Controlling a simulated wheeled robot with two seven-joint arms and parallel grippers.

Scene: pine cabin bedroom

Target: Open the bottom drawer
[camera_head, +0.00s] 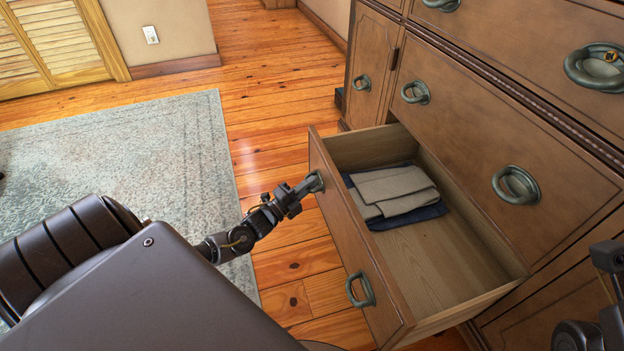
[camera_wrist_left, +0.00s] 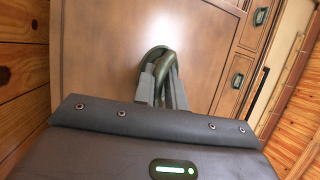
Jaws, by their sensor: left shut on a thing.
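The bottom drawer (camera_head: 350,215) of the brown wooden dresser is pulled well out, and its inside shows from above. Folded beige and dark blue cloths (camera_head: 398,190) lie in its far part. My left gripper (camera_head: 308,187) is shut on the drawer's far handle (camera_head: 317,181), a green metal ring. In the left wrist view the fingers (camera_wrist_left: 160,88) close around the handle (camera_wrist_left: 158,56) against the drawer front (camera_wrist_left: 100,50). The near handle (camera_head: 360,289) hangs free. Part of my right arm shows at the right edge, but its fingertips are not seen.
The drawers above (camera_head: 470,110) are closed, with ring handles. A small cabinet door (camera_head: 371,60) is at the dresser's far end. A pale green rug (camera_head: 130,150) lies on the plank floor (camera_head: 270,100). Louvered doors (camera_head: 55,40) stand at the back left. Floor beyond the drawer is clear.

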